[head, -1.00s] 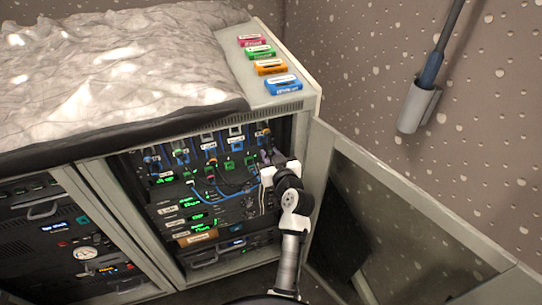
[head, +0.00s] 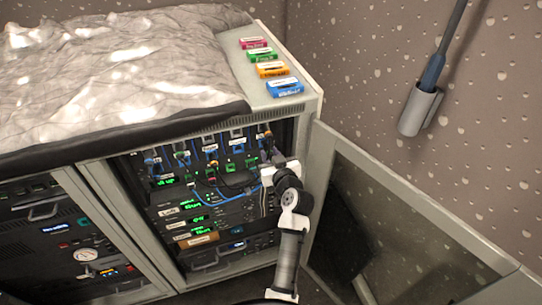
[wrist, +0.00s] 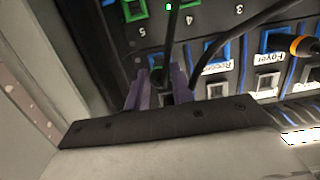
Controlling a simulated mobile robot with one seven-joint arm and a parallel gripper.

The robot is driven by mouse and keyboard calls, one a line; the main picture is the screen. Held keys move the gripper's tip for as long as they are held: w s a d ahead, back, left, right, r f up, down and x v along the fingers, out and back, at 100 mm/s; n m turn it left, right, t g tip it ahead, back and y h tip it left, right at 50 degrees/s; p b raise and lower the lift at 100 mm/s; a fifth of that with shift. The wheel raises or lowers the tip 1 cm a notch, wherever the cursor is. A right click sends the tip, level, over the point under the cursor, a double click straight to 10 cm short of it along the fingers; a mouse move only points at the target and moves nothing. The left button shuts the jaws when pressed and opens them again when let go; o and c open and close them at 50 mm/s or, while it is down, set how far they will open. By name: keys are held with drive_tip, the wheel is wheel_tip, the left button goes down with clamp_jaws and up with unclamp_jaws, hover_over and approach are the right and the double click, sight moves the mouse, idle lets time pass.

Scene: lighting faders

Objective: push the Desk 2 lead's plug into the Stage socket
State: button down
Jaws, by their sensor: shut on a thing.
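My gripper (wrist: 160,88) has purple fingers and is shut on a dark plug (wrist: 160,74), whose black lead (wrist: 173,30) runs up out of the wrist view. The fingers are close to the patch panel (wrist: 215,15), beside the socket labelled Record. No Stage label can be read; the fingers and the gripper's dark body hide part of the socket row. I cannot tell whether the plug tip is in a socket. In the head view my gripper (head: 268,157) is at the upper right of the open rack bay, and the plug is too small to make out.
Another black lead crosses near the Record socket (wrist: 215,50). A black and orange plug (wrist: 305,46) is near the Foyer label (wrist: 270,62). The bay's right side wall and the open glass door (head: 400,225) stand close to my arm. Coloured boxes (head: 270,70) lie on top.

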drive_tip(key=shift+w+a+b, duration=0.1)
drive_tip(key=shift+w+b, duration=0.2)
drive_tip(key=shift+w, duration=0.25)
idle(1.8)
drive_tip(key=shift+w+a+r, duration=0.15)
drive_tip(key=shift+w+r, duration=0.05)
idle(0.6)
drive_tip(key=c, duration=1.1)
unclamp_jaws()
drive_tip(key=shift+f, duration=0.1)
drive_tip(key=shift+s, duration=0.1)
drive_tip(key=shift+s+d+f, duration=0.1)
drive_tip(key=shift+s+d, duration=0.1)
drive_tip(key=shift+s, duration=0.1)
drive_tip(key=b+v, duration=0.3)
drive_tip(key=v, duration=1)
drive_tip(key=shift+s, duration=0.1)
